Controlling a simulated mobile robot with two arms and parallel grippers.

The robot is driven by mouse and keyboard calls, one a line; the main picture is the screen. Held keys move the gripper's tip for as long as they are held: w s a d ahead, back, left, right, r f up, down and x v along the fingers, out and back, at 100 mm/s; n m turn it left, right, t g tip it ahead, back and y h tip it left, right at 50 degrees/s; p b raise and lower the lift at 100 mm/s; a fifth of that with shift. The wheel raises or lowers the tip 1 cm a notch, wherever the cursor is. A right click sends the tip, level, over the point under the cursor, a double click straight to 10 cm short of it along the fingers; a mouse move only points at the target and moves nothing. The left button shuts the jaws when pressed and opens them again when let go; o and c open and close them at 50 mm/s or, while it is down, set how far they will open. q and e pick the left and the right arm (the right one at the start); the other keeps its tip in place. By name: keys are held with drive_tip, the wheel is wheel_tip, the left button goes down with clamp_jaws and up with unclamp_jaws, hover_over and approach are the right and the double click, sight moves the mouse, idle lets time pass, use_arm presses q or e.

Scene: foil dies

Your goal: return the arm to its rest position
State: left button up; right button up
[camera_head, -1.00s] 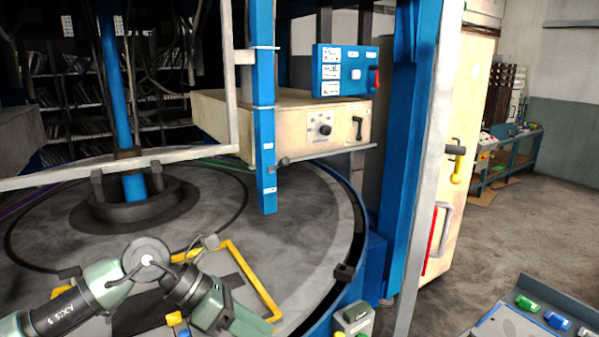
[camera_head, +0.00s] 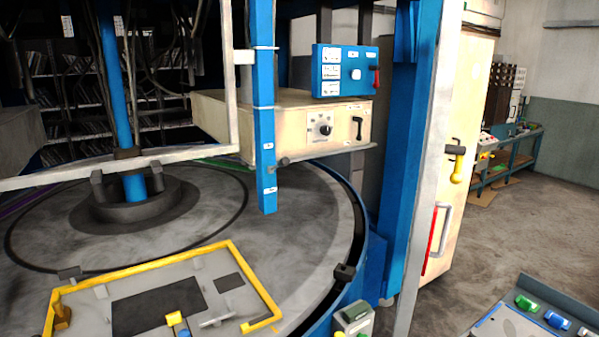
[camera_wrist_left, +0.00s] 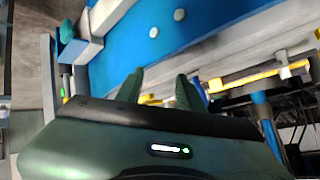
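Neither of my arms shows in the head view now. My left gripper (camera_wrist_left: 160,78) shows in the left wrist view, where its two green fingers stand apart with nothing seen between them. Its dark green body fills the bottom of that view. Beyond the fingers is a blue surface with pale round bolts. My right gripper is not in view.
A grey round table (camera_head: 300,235) carries a plate with a yellow frame (camera_head: 150,266). A blue post (camera_head: 264,120) and a cream box (camera_head: 345,130) stand above it. A tray with coloured pieces (camera_head: 530,306) is at bottom right. Open floor lies at right.

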use_arm(q)
drive_tip(key=s+a+f+n+g, duration=0.15)
drive_tip(key=s+f+g, duration=0.3)
drive_tip(key=s, duration=0.45)
drive_tip(key=s+f+n+g, duration=0.25)
drive_tip(key=s+f, duration=0.25)
drive_tip(key=s, duration=0.3)
wheel_tip(320, 180, down, 32)
drive_tip(key=s+m+g+b, duration=0.1)
drive_tip(key=s+g+b, duration=0.1)
drive_tip(key=b, duration=0.4)
drive_tip(key=s+a+f+b, duration=0.2)
drive_tip(key=s+f+b, duration=0.2)
drive_tip(key=s+f, duration=1.2)
wheel_tip(320, 180, down, 4)
drive_tip(key=shift+s+a+r+g, duration=0.1)
drive_tip(key=shift+s+a+g, duration=0.25)
drive_tip(key=shift+g, duration=0.05)
